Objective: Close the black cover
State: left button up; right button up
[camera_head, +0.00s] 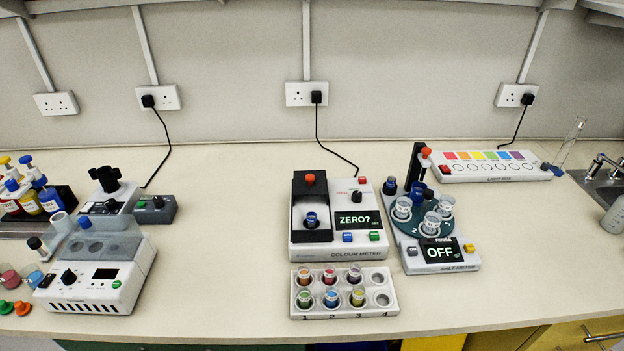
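The black cover (311,187) with a red knob is on the left side of the white colour meter (364,250) in the head view. It appears raised at the back of a dark-framed chamber (312,235). The light inside of the chamber shows, with a small blue-topped vial (311,219) standing in it. The meter's display (357,220) reads "ZERO?". Neither of my grippers is in view.
A white rack (344,310) with several coloured vials stands right in front of the meter. The salt meter (440,266), with a round carousel and a dark post, stands close on the right. A black cable (329,142) runs behind the meter. Bench is clear (222,250) to the left.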

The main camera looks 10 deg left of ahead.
aim_at(306, 182)
jog(key=i+l+u, duration=0.1)
jog(key=l+u, duration=0.65)
jog(key=l, duration=0.15)
